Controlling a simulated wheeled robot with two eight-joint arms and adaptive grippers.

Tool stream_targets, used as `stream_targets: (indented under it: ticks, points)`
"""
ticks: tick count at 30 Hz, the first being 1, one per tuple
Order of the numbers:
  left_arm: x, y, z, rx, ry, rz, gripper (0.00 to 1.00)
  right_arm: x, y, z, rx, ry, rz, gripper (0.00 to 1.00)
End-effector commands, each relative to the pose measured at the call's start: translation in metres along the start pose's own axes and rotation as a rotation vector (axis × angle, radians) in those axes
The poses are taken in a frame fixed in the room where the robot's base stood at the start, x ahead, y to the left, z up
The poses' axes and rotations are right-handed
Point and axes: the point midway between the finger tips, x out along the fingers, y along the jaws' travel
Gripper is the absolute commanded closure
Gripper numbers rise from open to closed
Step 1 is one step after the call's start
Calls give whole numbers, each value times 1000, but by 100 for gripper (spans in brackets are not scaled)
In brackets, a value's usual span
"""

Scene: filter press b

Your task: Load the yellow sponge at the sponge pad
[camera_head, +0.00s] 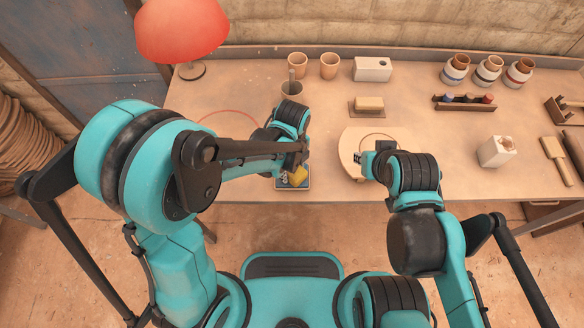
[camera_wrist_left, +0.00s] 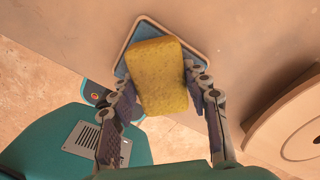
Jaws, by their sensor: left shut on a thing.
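The yellow sponge (camera_head: 298,176) is a soft block between the fingers of my left gripper (camera_head: 295,170), near the table's front edge. The left wrist view shows the sponge (camera_wrist_left: 158,77) gripped from both sides by the fingers (camera_wrist_left: 160,95). Behind it lies the blue sponge pad (camera_wrist_left: 198,52) with a pale rim, partly covered by the sponge. Whether the sponge touches the pad cannot be told. In the head view the pad (camera_head: 304,187) is mostly hidden by my left gripper. My right gripper (camera_head: 362,160) is at the round board's right side; its fingers are unclear.
A pale board with a round disc (camera_head: 350,140) lies right of the pad. A pale block on a tray (camera_head: 369,104), cups (camera_head: 298,65), a white box (camera_head: 372,69) and jars (camera_head: 455,70) stand farther back. A red lamp (camera_head: 181,30) is at the back left.

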Motion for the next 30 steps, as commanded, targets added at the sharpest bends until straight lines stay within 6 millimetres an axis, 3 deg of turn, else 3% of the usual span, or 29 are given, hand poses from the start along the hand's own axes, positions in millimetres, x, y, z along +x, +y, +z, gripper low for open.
stream_targets:
  ticks: [14, 30]
  points:
    - [0, 1, -1, 1, 1, 1, 77, 0, 0, 0, 0, 0, 0, 77]
    - [-44, 0, 0, 0, 0, 1, 77, -28, 0, -20, 0, 0, 0, 77]
